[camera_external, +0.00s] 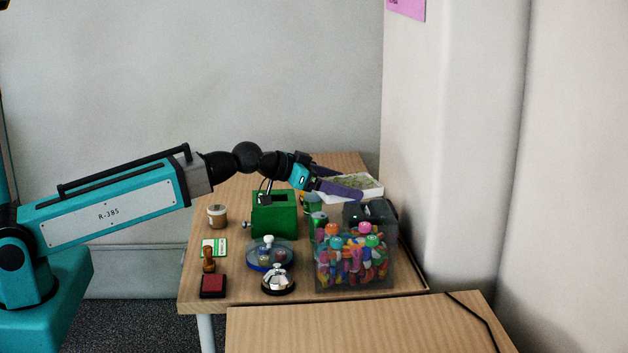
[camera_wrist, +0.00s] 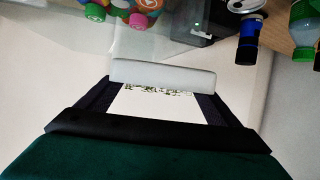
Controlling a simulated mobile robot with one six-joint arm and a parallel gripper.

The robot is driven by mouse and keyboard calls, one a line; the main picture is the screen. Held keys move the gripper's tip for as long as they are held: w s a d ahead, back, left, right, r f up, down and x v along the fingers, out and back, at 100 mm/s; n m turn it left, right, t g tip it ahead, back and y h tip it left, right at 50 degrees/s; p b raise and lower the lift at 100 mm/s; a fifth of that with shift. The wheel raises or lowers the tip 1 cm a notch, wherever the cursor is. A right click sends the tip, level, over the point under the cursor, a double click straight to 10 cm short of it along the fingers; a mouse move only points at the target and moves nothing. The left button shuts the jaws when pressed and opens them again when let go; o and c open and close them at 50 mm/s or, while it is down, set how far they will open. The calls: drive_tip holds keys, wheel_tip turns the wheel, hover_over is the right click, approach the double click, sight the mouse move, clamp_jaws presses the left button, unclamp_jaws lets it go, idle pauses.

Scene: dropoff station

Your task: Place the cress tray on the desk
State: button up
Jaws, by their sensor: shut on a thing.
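The cress tray (camera_external: 371,184) is a white, shallow tray with pale green contents, at the back right of the desk (camera_external: 228,187) near the wall. My gripper (camera_external: 340,180), with purple fingers, is shut on it. In the wrist view, the tray's pale rim (camera_wrist: 163,75) lies between the two dark fingers of my gripper (camera_wrist: 163,92), with a strip of greenery behind the rim. My fingers hide part of the tray in the external view. I cannot tell whether its underside touches the desk.
A green box (camera_external: 274,215), a dark tape dispenser (camera_external: 377,212), a silver bell (camera_external: 278,279), a stamp (camera_external: 209,260), an ink pad (camera_external: 213,286) and a jar (camera_external: 217,216) crowd the desk. The back left is clear.

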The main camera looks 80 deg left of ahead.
drive_tip(key=w+d+r+m+h+b, duration=0.1)
drive_tip(key=w+d+m+h, duration=0.15)
drive_tip(key=d, duration=1.85)
drive_tip(key=m+g+h+p, duration=0.4)
drive_tip(key=m+h+p, duration=0.55)
drive_tip(key=p, duration=0.35)
hover_over(324, 337)
wheel_tip(324, 337, down, 11)
drive_tip(key=shift+f+h, duration=0.2)
drive_tip(key=shift+h, duration=0.1)
drive_tip(key=shift+f, duration=2.25)
drive_tip(key=shift+f, duration=0.1)
